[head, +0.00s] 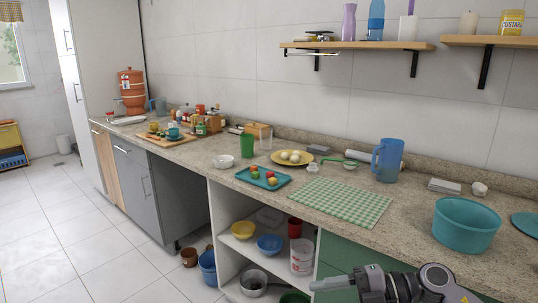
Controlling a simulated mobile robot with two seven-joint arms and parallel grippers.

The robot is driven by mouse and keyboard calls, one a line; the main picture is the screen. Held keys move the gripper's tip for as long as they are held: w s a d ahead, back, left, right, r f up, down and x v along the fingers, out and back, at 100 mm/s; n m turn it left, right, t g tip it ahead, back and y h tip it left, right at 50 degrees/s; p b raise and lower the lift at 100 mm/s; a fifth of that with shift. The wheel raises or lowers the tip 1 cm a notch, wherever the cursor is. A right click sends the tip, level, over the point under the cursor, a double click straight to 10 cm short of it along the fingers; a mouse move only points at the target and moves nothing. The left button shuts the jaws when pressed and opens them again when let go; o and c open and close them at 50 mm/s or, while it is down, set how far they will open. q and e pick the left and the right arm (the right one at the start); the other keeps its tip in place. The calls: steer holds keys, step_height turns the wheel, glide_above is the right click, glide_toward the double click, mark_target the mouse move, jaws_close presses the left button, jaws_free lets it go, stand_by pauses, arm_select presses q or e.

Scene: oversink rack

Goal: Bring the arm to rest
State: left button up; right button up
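My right arm comes in at the bottom right, in front of the green cabinet front below the counter edge. Its gripper (332,284) points left and is seen side-on, so I cannot tell whether it is open or shut. I see no thing held at its tips. My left gripper is not in view.
The granite counter carries a teal basin (466,224), a blue pitcher (386,160), a green checked mat (341,201), a teal tray (250,180) and a yellow plate (280,158). Open shelves below hold a yellow bowl (243,229) and blue bowl (269,243).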

steer(key=s+d+f+m+t+h, duration=0.3)
steer(key=s+f+m, duration=0.3)
steer(key=m, duration=0.3)
steer(key=s+d+f+m+t+h, duration=0.2)
steer(key=s+f+m+h, duration=0.3)
steer(key=f+m, duration=0.3)
steer(key=s+d+f+m+t+h+p, duration=0.1)
steer(key=s+d+f+m+t+h, duration=0.2)
steer(key=s+f+m, duration=0.4)
steer(key=s+d+m+h, duration=0.1)
steer(key=m, duration=0.1)
steer(key=shift+f+m+t+h, duration=0.3)
steer(key=shift+f, duration=0.05)
steer(key=shift+s+d, duration=0.1)
steer(key=shift+c, duration=0.3)
steer(key=shift+c, duration=0.2)
